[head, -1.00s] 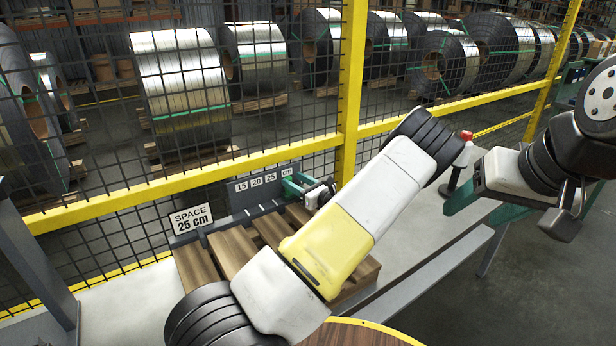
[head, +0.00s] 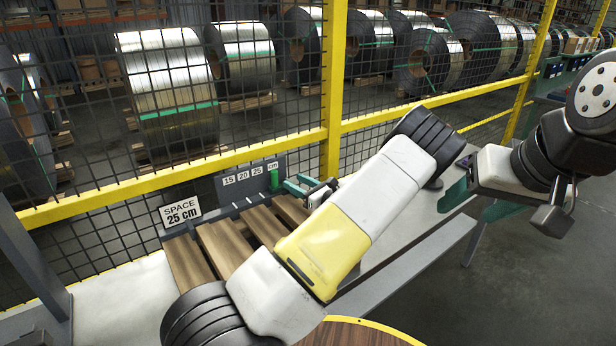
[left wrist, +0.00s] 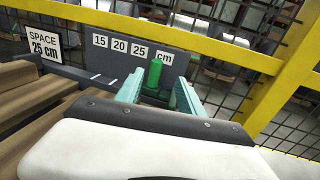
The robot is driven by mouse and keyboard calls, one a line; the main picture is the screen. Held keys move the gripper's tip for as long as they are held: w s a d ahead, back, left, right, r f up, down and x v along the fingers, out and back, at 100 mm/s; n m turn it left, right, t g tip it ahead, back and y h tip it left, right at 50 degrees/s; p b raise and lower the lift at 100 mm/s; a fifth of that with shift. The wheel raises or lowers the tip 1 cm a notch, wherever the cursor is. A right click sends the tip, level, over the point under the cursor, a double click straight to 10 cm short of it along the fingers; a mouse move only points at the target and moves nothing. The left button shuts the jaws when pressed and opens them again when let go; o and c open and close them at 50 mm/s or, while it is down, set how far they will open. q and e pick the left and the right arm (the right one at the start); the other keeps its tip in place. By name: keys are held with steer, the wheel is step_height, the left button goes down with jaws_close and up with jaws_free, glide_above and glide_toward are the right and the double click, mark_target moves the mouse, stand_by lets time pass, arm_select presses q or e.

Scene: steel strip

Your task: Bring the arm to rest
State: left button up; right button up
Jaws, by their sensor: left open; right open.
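My left gripper (head: 293,184) has teal fingers, set apart and empty, and shows just past my white and yellow arm in the head view. In the left wrist view its fingers (left wrist: 158,84) point at a green upright marker (left wrist: 154,74). That marker (head: 273,179) stands at the right end of the grey scale board (head: 245,190) reading 15, 20, 25 cm, just left of the fingertips in the head view. My right gripper (head: 468,198), also teal-fingered, hangs at the right and holds nothing I can see; its fingers are partly hidden.
Brown wooden slats (head: 225,245) lie below the board, beside a "SPACE 25 cm" sign (head: 181,211). A yellow-framed mesh fence (head: 335,90) runs behind, with steel coils (head: 168,85) beyond. My left arm covers part of the grey bench (head: 405,228).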

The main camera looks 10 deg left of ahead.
arm_select(q)
steer(key=shift+s+a+r+n, duration=0.15)
steer(key=shift+s+a+n, duration=0.1)
steer(key=shift+n, duration=0.05)
steer(key=s+a+r+n+g+h, duration=0.2)
steer(key=s+r+n+g+h, duration=0.15)
steer(key=s+n, duration=0.35)
steer(key=s+a+r+n+g+h, duration=0.15)
steer(key=s+n+g+h, duration=0.3)
steer(key=s, duration=0.45)
steer(key=s+d+r+n+t+h, duration=0.2)
steer(key=s+d+r+n+h, duration=0.3)
steer(key=s+r, duration=0.3)
steer(key=s+d+r+n+t+h, duration=0.3)
steer(key=s+d+r+n+h, duration=0.2)
steer(key=s+d+r, duration=0.3)
steer(key=shift+s+d+r+n, duration=0.3)
steer(key=shift+s+r+n, duration=0.25)
steer(key=shift+s+r, duration=0.35)
steer(key=shift+s+f, duration=0.1)
steer(key=shift+f, duration=0.05)
